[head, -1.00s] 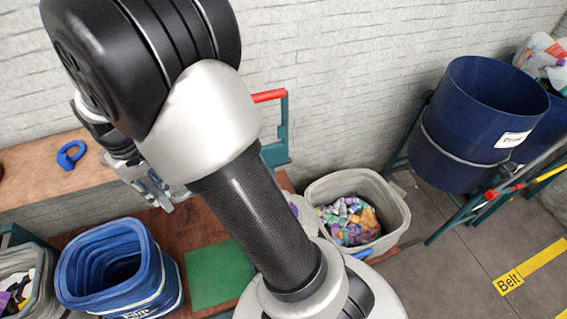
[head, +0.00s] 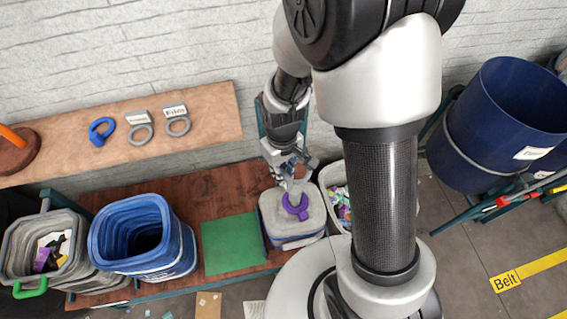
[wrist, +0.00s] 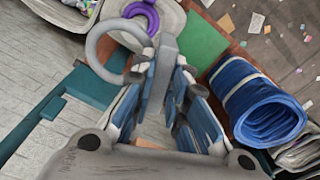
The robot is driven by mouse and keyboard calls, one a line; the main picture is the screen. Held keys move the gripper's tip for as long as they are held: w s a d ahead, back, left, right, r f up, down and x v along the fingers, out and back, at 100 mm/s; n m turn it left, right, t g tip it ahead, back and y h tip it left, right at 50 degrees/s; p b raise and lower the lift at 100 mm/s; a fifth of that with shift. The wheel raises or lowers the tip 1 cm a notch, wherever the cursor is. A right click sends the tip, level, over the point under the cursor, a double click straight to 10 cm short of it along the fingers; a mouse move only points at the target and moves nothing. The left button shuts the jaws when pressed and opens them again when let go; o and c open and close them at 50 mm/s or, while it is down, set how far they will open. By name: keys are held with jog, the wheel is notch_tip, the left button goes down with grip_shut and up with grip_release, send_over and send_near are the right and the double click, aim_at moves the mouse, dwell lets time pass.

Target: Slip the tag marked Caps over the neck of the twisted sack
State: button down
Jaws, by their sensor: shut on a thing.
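My gripper (head: 291,172) is over a pale grey sack (head: 312,224) that stands at the right end of the brown bench. It is shut on a grey tag: in the wrist view the flat plate (wrist: 164,66) is between the fingertips (wrist: 168,78) and the open ring (wrist: 93,62) sticks out to the left. Its lettering cannot be read. A purple ring-shaped clip (head: 302,213) sits on top of the sack and also shows in the wrist view (wrist: 152,17), beyond the held ring. The sack's neck is mostly hidden by the gripper and clip.
A shelf (head: 60,155) holds a blue clip (head: 97,133) and two grey ring tags, one marked Film (head: 178,128). A blue bin (head: 180,250), a grey bin (head: 20,262) and a green mat (head: 230,240) are left of the sack. A blue drum (head: 500,110) is at right.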

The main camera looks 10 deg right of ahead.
notch_tip(320, 180, down, 18)
jog(key=b, duration=1.3)
jog(key=shift+r+b, duration=0.2)
jog(key=shift+b, duration=0.15)
dwell(0.3)
jog(key=c, duration=1.5)
grip_release()
notch_tip(320, 180, up, 12)
